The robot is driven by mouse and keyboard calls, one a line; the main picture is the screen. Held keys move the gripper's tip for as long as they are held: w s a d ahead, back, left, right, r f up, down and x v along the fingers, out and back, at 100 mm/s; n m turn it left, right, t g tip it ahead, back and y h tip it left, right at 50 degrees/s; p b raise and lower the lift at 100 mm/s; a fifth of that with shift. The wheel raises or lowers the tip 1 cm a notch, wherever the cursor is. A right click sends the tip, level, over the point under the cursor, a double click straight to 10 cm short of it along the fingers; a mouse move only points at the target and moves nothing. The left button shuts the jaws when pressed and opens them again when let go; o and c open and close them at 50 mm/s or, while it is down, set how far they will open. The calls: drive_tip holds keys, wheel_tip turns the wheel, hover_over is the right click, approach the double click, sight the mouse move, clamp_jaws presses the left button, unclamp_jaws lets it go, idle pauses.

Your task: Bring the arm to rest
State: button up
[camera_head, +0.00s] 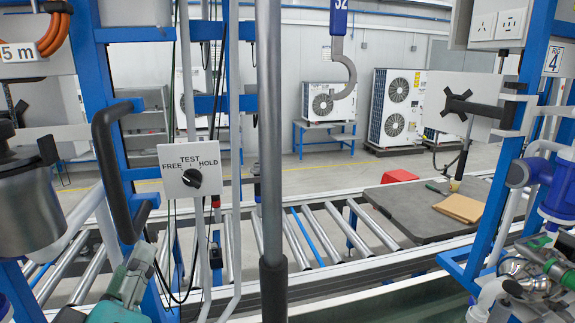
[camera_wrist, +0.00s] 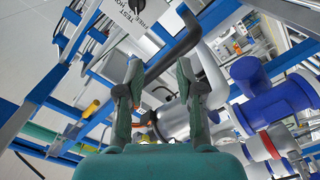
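My gripper (camera_wrist: 159,72) is seen in the wrist view with its two grey-green fingers apart. No held object shows between them; a black bar handle (camera_wrist: 176,52) and a grey cylindrical vessel (camera_wrist: 173,121) show beyond. In the head view my gripper (camera_head: 141,262) is at the lower left, near the blue post and below the black handle (camera_head: 112,170). It seems clear of the handle, but I cannot tell the exact distance. Part of my arm is cut off by the lower edge.
A TEST/FREE/HOLD selector panel (camera_head: 190,170) hangs above and right of my gripper. A metal vessel (camera_head: 35,205) is at left. A roller conveyor (camera_head: 300,240) runs behind. A grey board (camera_head: 415,212) carries a tan cloth (camera_head: 460,207). Blue pump piping (camera_head: 560,190) stands at right.

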drive_tip(key=w+d+f, duration=0.2)
drive_tip(key=d+f, duration=0.5)
drive_tip(key=f, duration=0.5)
drive_tip(key=w+d+f, duration=0.1)
drive_tip(key=d+f, duration=0.5)
drive_tip(key=f, duration=0.6)
drive_tip(key=s+d+f+m+g, duration=0.2)
drive_tip(key=s+d+f, duration=0.6)
drive_tip(key=d+f, duration=0.4)
drive_tip(key=s+d+f+m+h, duration=0.1)
drive_tip(key=s+d+m, duration=0.4)
drive_tip(key=s, duration=0.6)
drive_tip(key=s+d+f+m+h, duration=0.2)
drive_tip(key=s+d+m, duration=0.3)
drive_tip(key=s, duration=0.7)
drive_tip(key=shift+s+d+f+g+h, duration=0.2)
drive_tip(key=shift+d+f+g+h, duration=0.1)
drive_tip(key=shift+d+h, duration=0.45)
